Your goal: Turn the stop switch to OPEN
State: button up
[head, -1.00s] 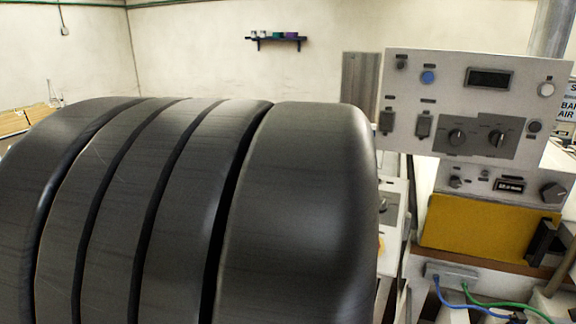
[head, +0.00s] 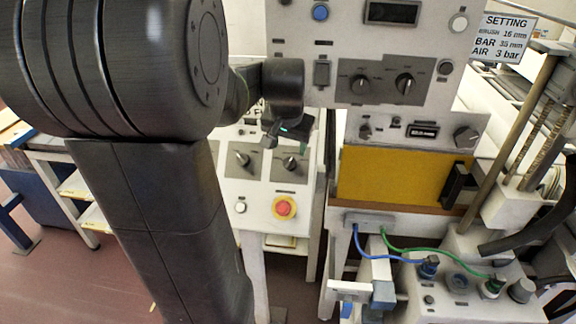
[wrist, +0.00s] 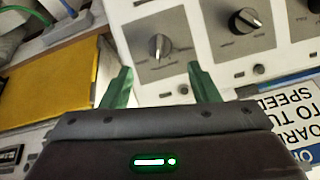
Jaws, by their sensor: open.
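Two rotary switches sit on grey plates on the low white console: a left one (head: 242,158) and a right one (head: 290,162) in the head view. The wrist view looks turned around; there the switch with a pale pointer (wrist: 160,46) appears just beyond my fingertips, between them, and a darker knob (wrist: 243,20) is to its right. The labels are too blurred to tell which is the stop switch. My gripper (wrist: 158,68) is open and empty, its green fingers apart. In the head view my gripper (head: 272,136) hangs over the console's back part, touching no switch that I can see.
A red emergency button (head: 284,207) on a yellow ring and a white button (head: 240,207) lie on the console's front. A tall control panel (head: 336,50) rises behind, and a yellow panel (head: 400,176) stands to the right, above blue and green hoses (head: 420,250).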

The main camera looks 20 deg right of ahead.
aim_at(289, 160)
jog(key=b+x, duration=0.4)
jog(key=x, duration=0.4)
jog(key=shift+r, duration=0.1)
jog(key=shift+c, duration=0.2)
jog(key=shift+a, duration=0.1)
jog(key=c, duration=0.9)
